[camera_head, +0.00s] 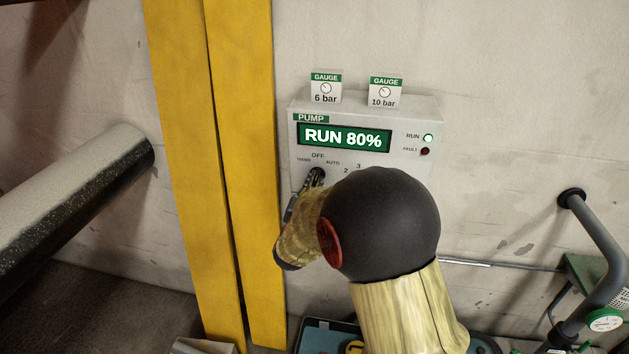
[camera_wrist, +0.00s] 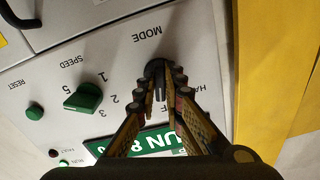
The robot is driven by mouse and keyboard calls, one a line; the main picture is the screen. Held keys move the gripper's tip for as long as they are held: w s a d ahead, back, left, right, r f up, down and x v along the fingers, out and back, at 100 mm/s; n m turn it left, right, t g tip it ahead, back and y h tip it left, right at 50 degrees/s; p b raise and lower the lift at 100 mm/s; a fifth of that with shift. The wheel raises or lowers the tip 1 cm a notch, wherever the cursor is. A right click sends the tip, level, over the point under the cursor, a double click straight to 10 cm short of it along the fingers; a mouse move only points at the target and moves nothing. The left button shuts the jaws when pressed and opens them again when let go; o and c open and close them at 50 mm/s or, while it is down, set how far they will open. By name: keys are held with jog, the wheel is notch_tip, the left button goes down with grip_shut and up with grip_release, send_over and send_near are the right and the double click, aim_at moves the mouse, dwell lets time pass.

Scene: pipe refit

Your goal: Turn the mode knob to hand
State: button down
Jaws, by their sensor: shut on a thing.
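The pump panel (camera_head: 436,108) is a pale box on the wall with a green display (camera_head: 343,137) reading RUN 80%. My gripper (camera_head: 316,176) reaches the panel's lower left, just under the OFF, HAND and AUTO labels. In the wrist view my gripper (camera_wrist: 166,82) is shut on the dark mode knob (camera_wrist: 155,67), beside the MODE label. The picture there is upside down, with HAND on the right, partly covered by a finger. The fingers hide most of the knob, so I cannot tell which label it points to.
A green speed knob (camera_wrist: 84,98) and a green reset button (camera_wrist: 35,112) sit beside the mode knob. The RUN lamp (camera_head: 428,138) is lit; the FAULT lamp (camera_head: 425,152) is dark red. Yellow posts (camera_head: 240,150) stand close left of the panel. A grey pipe (camera_head: 600,235) is at right.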

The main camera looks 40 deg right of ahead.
jog(key=shift+n+p, duration=0.5)
jog(key=shift+n, duration=1.1)
jog(key=c, duration=1.9)
grip_release()
jog(key=v, duration=1.2)
